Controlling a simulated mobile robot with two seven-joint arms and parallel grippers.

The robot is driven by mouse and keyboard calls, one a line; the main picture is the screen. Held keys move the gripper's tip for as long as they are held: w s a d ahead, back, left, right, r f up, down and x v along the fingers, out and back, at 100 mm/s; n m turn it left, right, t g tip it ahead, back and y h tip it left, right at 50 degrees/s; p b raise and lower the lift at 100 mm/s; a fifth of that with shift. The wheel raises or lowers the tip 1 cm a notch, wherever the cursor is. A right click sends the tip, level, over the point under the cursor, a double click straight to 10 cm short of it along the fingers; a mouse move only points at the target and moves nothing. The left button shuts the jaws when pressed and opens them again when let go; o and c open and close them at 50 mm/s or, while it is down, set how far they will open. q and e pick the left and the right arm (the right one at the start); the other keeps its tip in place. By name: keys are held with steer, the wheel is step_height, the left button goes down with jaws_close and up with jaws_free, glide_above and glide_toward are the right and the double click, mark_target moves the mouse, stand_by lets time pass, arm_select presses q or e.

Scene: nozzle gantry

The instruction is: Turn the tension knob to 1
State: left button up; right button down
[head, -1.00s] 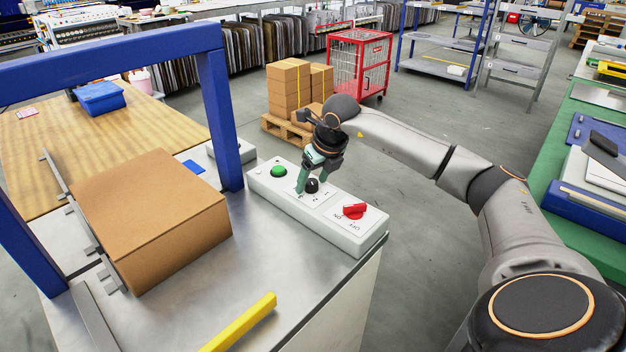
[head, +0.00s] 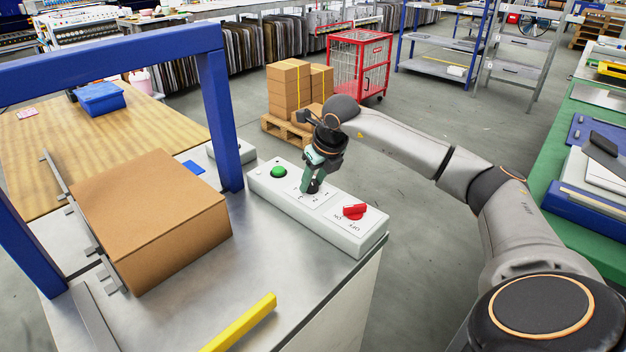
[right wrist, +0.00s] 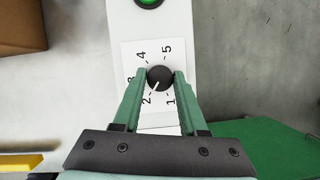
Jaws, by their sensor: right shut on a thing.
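The black tension knob (right wrist: 160,76) sits on a white dial plate (right wrist: 128,58) printed 1 to 5. Its white pointer mark aims to the lower left in the right wrist view, towards the 2. My right gripper (right wrist: 160,74) is shut on the knob, one green finger on each side. In the head view the right gripper (head: 310,188) reaches down onto the white control box (head: 360,236), and its fingers partly hide the knob. My left gripper is not in view.
A green button (head: 279,172) and a red ON/OFF switch (head: 354,211) flank the dial on the same box. A blue gantry frame (head: 218,110) and a cardboard box (head: 150,215) stand to the left. The metal top before the control box is mostly clear.

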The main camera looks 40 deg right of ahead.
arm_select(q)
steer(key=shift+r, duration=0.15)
arm_select(e)
steer(key=n+y+p, duration=0.1)
steer(key=n, duration=0.2)
steer(key=shift+d+r, duration=0.1)
steer(key=shift+n+y+p, duration=0.4)
steer(key=shift+n+p, duration=0.15)
steer(key=shift+n, duration=0.35)
steer(key=shift+n+g+y+p, duration=0.3)
steer(key=shift+n+y+p, duration=0.1)
steer(key=shift+n, duration=0.4)
steer(key=shift+w+d+n+y+p, duration=0.1)
steer(key=shift+n+y+p, duration=0.2)
steer(key=shift+n, duration=0.9)
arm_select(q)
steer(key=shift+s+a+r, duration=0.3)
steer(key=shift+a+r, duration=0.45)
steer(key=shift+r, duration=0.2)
arm_select(e)
steer(key=shift+n+g+y, duration=0.3)
steer(key=shift+n+g, duration=0.2)
steer(key=shift+n, duration=0.5)
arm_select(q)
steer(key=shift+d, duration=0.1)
arm_select(e)
steer(key=shift+c, duration=2.2)
jaws_free()
